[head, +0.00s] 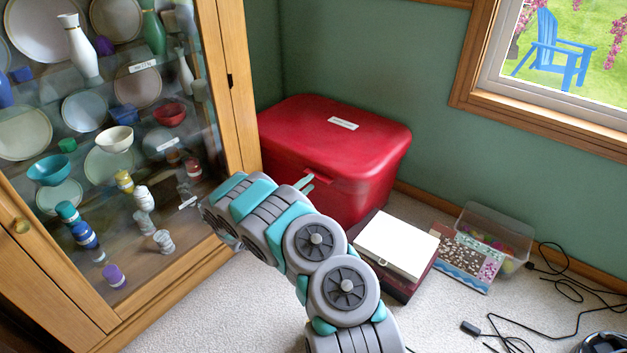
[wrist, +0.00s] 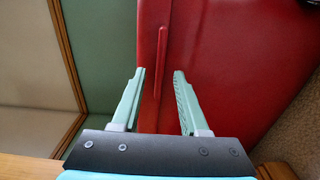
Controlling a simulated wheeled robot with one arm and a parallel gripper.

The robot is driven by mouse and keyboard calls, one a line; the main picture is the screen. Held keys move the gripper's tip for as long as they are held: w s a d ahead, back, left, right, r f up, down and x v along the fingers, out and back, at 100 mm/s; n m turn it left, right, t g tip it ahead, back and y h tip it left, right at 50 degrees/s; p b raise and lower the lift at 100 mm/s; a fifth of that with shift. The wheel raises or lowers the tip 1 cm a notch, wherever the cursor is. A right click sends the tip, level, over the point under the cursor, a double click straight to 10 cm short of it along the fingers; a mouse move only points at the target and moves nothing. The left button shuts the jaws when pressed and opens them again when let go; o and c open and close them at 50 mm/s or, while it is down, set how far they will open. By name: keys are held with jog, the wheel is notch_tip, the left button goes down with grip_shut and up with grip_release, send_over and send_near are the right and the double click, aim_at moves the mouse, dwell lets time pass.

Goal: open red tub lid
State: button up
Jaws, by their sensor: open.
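The red tub (head: 355,188) stands on the carpet in the corner, between the glass cabinet and the wall. Its red lid (head: 300,115) lies flat and shut on top, with a small white label. My gripper (head: 305,182) is at the front of the tub, near the lid's front edge; the arm hides part of the tub's front. In the wrist view my gripper (wrist: 158,74) is open, with its two pale green fingers apart. A raised red lip (wrist: 160,45) on the lid's edge lies just beyond and between the fingertips. Nothing is held, and I cannot tell whether a finger touches the tub.
The glass cabinet (head: 232,90) with dishes stands close at the left. A dark red box with a white top (head: 396,245), a patterned box (head: 468,258) and a clear bin (head: 500,232) sit to the right. Black cables (head: 565,285) lie on the carpet. The wall is behind the tub.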

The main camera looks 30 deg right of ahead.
aim_at(315, 178)
jog(key=shift+x, duration=1.7)
grip_shut()
